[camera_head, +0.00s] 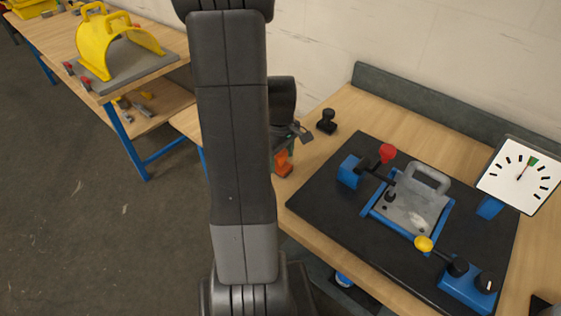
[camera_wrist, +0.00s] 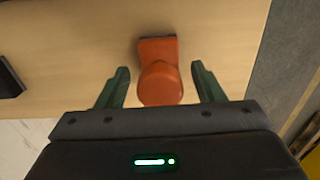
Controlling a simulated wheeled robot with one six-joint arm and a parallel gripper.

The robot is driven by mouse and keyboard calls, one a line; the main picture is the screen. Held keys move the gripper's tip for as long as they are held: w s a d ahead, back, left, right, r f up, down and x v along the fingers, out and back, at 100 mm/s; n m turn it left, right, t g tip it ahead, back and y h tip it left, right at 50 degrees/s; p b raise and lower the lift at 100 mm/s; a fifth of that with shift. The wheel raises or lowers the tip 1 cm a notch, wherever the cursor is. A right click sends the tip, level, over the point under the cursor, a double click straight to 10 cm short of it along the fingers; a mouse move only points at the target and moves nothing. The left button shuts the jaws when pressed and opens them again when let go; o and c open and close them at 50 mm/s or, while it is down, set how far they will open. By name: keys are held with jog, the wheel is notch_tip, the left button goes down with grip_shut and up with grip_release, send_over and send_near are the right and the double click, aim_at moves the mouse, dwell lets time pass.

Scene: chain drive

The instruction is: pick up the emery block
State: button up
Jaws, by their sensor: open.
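The orange piece, which I take to be the emery block (camera_head: 283,166), stands on the wooden bench just left of the black mat. In the wrist view the emery block (camera_wrist: 158,50) shows a flat base and a rounded knob towards me. My gripper (camera_wrist: 160,70) is open, with one green finger on each side of the knob and a visible gap on both sides. In the head view my gripper (camera_head: 292,136) is just above the block, and my arm hides part of the area behind it. Whether the fingers reach down beside the knob is hard to tell.
A black knobbed piece (camera_head: 326,122) stands behind and right of the block. The black mat (camera_head: 318,202) bears a blue-framed fixture (camera_head: 405,210) with red and yellow knobs. A white dial (camera_head: 519,174) is at the right. A yellow guard (camera_head: 112,42) sits on another bench.

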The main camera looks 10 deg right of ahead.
jog(key=shift+f, duration=0.1)
jog(key=c, duration=1.2)
notch_tip(320, 180, up, 10)
jog(key=shift+r, duration=0.1)
jog(key=o, duration=0.5)
jog(key=shift+c, duration=1.3)
